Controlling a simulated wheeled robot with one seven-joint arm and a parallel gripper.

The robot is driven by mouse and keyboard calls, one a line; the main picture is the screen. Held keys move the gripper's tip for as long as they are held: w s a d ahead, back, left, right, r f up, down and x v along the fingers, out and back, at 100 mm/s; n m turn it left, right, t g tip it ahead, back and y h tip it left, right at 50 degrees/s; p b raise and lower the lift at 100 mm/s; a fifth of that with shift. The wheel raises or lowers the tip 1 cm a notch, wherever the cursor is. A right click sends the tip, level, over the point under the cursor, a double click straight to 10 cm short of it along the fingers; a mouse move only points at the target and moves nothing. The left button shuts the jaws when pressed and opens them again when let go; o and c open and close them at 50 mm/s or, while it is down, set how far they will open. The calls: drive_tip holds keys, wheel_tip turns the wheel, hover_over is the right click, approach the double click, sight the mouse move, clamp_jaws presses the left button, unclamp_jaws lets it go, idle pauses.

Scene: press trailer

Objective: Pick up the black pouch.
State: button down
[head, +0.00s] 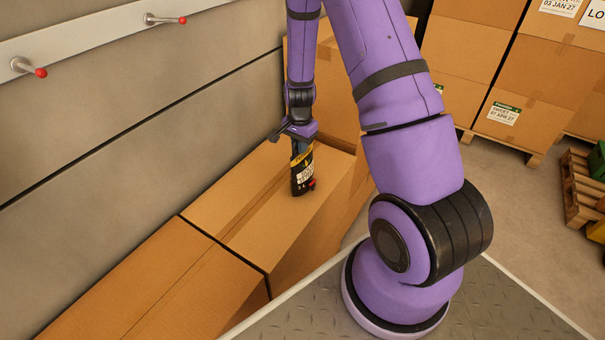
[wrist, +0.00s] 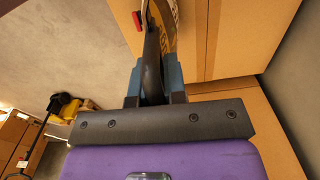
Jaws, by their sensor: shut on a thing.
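The black pouch (head: 301,172) has a yellow band and pale lettering, with a small red part near its lower right. It is upright over the top of a cardboard box (head: 325,208) in the head view. My gripper (head: 297,140) is above it and shut on its upper end. In the wrist view the pouch (wrist: 164,30) stands between the blue-grey fingers of my gripper (wrist: 155,80), with a red part at its left. I cannot tell whether the pouch's bottom touches the box.
Another cardboard box (head: 150,285) stands in front, and a taller one (head: 335,95) behind. A grey wall (head: 100,120) with red-tipped levers runs along the left. Stacked boxes (head: 520,75) on pallets stand at the back right, with open floor (head: 520,200) before them.

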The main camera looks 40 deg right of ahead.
drive_tip(key=shift+r, duration=0.2)
idle(0.4)
drive_tip(key=shift+r, duration=1.65)
drive_tip(key=s+a+r, duration=0.1)
drive_tip(key=s+a, duration=0.9)
drive_tip(key=a, duration=0.2)
drive_tip(key=shift+s+r, duration=0.15)
drive_tip(key=shift+s, duration=0.2)
